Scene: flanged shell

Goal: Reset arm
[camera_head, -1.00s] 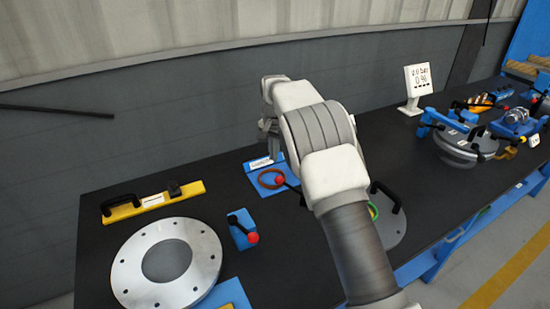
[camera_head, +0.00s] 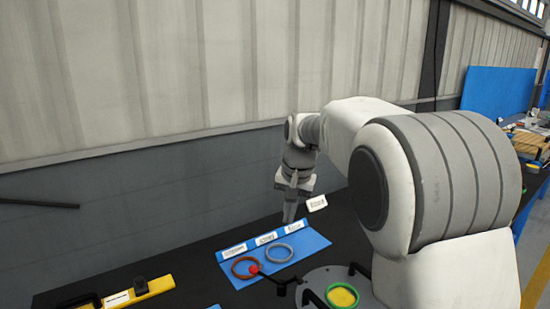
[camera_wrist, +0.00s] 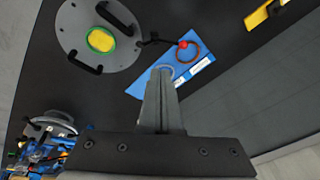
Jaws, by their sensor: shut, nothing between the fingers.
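My gripper (camera_head: 290,213) points down above the black bench in the head view, behind the blue board (camera_head: 312,241), with its fingers together and nothing between them. The wrist view shows the closed fingers (camera_wrist: 162,75) in front of the board. A brown ring (camera_head: 236,273) and a grey ring (camera_head: 279,261) lie on the board. The grey ring is partly hidden by the fingers in the wrist view. My upper arm fills the right of the head view and hides part of the bench.
A grey round plate (camera_wrist: 75,45) with black handles holds a green-rimmed yellow disc (camera_head: 342,297). A red-knobbed lever (camera_head: 254,268) reaches over the brown ring. A yellow bar (camera_head: 155,287) lies front left. Blue equipment (camera_wrist: 40,150) stands farther along the bench. The wall runs behind.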

